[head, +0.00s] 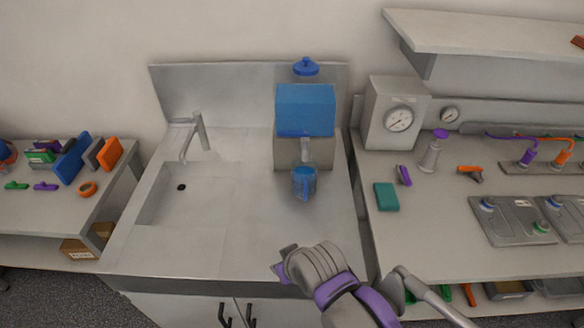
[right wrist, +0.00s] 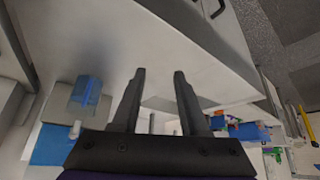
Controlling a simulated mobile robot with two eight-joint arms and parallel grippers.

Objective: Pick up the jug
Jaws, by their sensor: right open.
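The jug (head: 304,184) is blue and see-through. It stands upright on the steel counter, just below the tap of a dispenser with a blue tank (head: 305,108). It also shows in the right wrist view (right wrist: 86,92), to the left of the fingers. My right gripper (head: 283,264) is nearer the front edge of the counter, apart from the jug and in front of it. In the right wrist view its two fingers (right wrist: 159,76) are spread with nothing between them. My left gripper is not in view.
A sink (head: 185,195) with a faucet (head: 200,132) lies left of the jug. The right bench holds a gauge box (head: 393,112), a purple-capped bottle (head: 431,152) and a teal block (head: 386,196). The counter between my right gripper and the jug is clear.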

